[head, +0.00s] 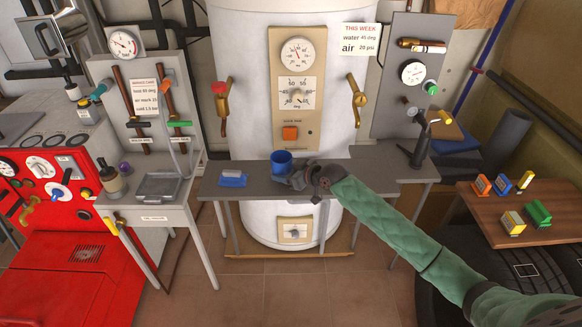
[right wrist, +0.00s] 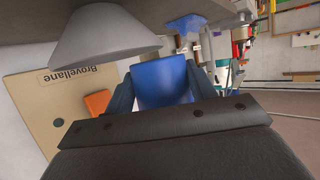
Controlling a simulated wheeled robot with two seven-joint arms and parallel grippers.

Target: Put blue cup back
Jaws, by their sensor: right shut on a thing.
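The blue cup (head: 281,162) is at the middle of the grey bench in front of the white boiler, upright in the head view. My right gripper (head: 290,177) reaches in from the right and is at the cup's near right side. In the right wrist view the blue cup (right wrist: 162,82) sits between the two dark fingers, and the gripper (right wrist: 160,92) is shut on it. I cannot tell whether the cup's base touches the bench. My left gripper is not in view.
The grey bench (head: 240,190) holds a blue cloth with a pale block (head: 232,178) at left and a dark grey oil can (head: 420,145) at right. A brown table (head: 515,225) with several coloured blocks stands at far right. The boiler (head: 245,110) is close behind.

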